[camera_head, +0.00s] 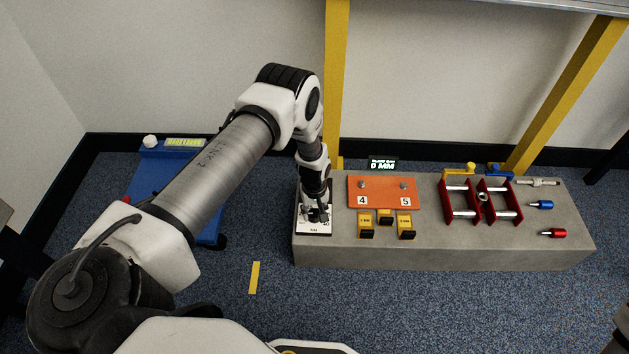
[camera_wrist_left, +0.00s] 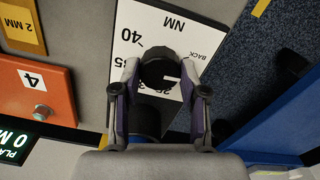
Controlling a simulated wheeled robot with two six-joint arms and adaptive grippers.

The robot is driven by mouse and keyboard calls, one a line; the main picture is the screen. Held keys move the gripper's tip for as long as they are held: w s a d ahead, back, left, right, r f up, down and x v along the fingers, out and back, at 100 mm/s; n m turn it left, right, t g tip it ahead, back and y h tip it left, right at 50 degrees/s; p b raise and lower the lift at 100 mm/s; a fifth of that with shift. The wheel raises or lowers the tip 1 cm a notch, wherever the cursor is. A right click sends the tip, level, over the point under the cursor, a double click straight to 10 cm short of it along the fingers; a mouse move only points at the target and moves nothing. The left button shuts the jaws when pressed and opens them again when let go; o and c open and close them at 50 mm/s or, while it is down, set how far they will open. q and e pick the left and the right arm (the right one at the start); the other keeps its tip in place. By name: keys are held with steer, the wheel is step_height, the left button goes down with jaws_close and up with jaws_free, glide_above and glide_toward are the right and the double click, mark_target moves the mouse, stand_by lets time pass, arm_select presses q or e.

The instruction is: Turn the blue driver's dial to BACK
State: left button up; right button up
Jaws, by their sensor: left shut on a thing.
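My left gripper (camera_head: 316,212) reaches down over a white marked card (camera_head: 315,229) at the left end of the grey bench. In the left wrist view the fingers (camera_wrist_left: 159,76) close from both sides on a round black dial (camera_wrist_left: 158,55). The white card (camera_wrist_left: 180,27) there shows "NM", "40" and "BACK", with other figures partly covered by the dial and fingers. BACK is to the right of the dial in that view. I cannot make out a pointer on the dial. My right gripper is not in view.
Beside the card, the grey bench (camera_head: 440,255) carries an orange plate (camera_head: 383,187) marked 4 and 5, several yellow gauge blocks (camera_head: 406,225) and a red frame (camera_head: 461,203). Small blue-ended (camera_head: 543,205) and red-ended (camera_head: 556,233) tools lie at right. A blue cart (camera_head: 150,172) stands left.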

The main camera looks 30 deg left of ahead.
mark_target(314, 213)
arm_select(q)
steer(key=n+p, duration=0.1)
steer(key=n, duration=0.1)
steer(key=shift+r+n, duration=0.1)
steer(key=shift+n, duration=0.3)
steer(key=shift+n+p, duration=0.65)
steer(key=shift+n, duration=0.55)
steer(key=o, duration=1.1)
steer(key=shift+o, duration=0.2)
step_height(314, 213, up, 12)
